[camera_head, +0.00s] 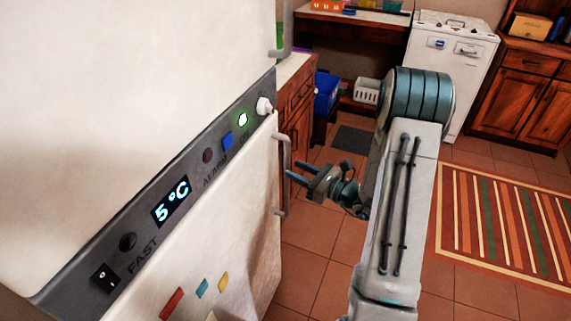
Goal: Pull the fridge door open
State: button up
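The white fridge fills the left side of the head view. Its upper door (130,90) and lower door (235,220) are separated by a dark slanted control panel (95,257) reading 5 °C. Both doors appear closed. Whether a finger touches the handle is unclear.
Wooden cabinets (299,110) stand beyond the fridge's right edge. A white dishwasher (447,65) is at the back. The tiled floor (330,255) is clear, with a striped rug (510,225) at right.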

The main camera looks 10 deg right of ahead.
aim_at(289, 168)
jog(key=shift+x, duration=2.1)
jog(key=shift+s, duration=0.1)
grip_shut()
jog(key=shift+a, duration=0.1)
